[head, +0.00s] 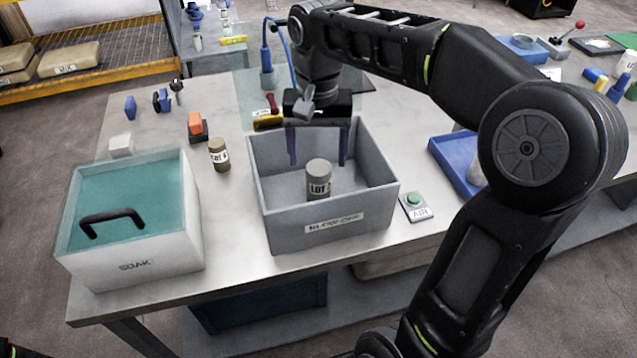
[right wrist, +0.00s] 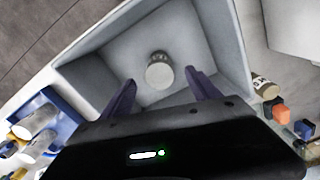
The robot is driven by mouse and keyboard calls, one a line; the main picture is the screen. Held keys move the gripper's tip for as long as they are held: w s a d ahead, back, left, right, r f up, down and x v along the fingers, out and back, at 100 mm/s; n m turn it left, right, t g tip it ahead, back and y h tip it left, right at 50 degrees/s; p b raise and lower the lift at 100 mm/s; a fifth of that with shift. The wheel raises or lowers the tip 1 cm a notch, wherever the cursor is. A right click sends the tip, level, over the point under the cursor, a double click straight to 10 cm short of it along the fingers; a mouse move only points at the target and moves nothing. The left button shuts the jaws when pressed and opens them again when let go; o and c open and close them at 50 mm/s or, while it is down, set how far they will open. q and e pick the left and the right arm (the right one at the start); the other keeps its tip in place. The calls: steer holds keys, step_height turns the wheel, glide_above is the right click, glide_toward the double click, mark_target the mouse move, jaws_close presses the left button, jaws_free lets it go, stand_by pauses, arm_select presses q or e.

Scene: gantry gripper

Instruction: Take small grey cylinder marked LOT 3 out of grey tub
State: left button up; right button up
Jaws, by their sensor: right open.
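The small grey cylinder marked LOT (head: 318,180) stands upright inside the grey tub (head: 330,233); the end of its label is hard to read. My right gripper (head: 318,160) is open and empty, its two purple fingers pointing down at the tub behind the cylinder in the head view. In the right wrist view the cylinder (right wrist: 159,72) shows from above on the tub floor, ahead of and between the open fingertips (right wrist: 163,78), not touching them. The tub's wall (right wrist: 225,45) also shows there. My left gripper is not in view.
A SOAK bin (head: 135,262) with a teal cover and black handle stands left of the tub. A tan cylinder (head: 219,155) stands between them. A green button box (head: 415,206) is close on the right, with a blue tray (head: 452,165) beyond it.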

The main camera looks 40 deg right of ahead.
mark_target(319, 167)
steer(key=shift+f, duration=0.75)
steer(key=shift+w+d+f+p, duration=0.15)
steer(key=shift+f+p, duration=0.3)
steer(key=shift+f, duration=2.15)
jaws_close()
